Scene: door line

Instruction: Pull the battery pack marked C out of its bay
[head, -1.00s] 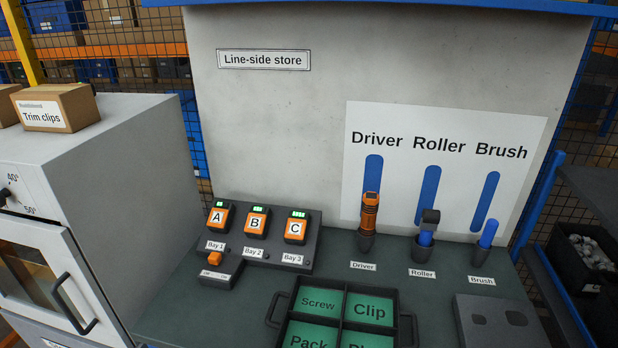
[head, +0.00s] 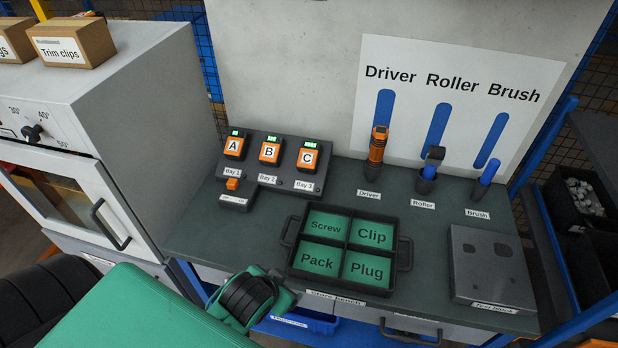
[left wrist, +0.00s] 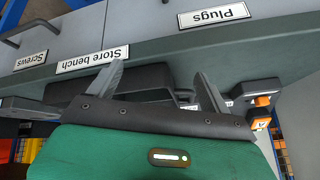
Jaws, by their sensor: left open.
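The battery pack marked C (head: 307,156) is orange and black with a lit green display. It sits in Bay 3, the right bay of the dark charger block (head: 281,180) on the bench. Pack B (head: 270,151) sits in Bay 2 and pack A (head: 234,147) in Bay 1. My left arm comes in at the bottom left of the head view, low in front of the bench and well short of the packs. My left gripper (left wrist: 158,82) shows in the left wrist view with its fingers apart and nothing between them. My right gripper is not in view.
A tray (head: 398,254) with compartments Screw, Clip, Pack and Plug lies in front of the charger. The driver (head: 377,150), roller (head: 431,168) and brush (head: 485,178) stand in holders to the right. A grey oven-like cabinet (head: 130,120) stands at the left.

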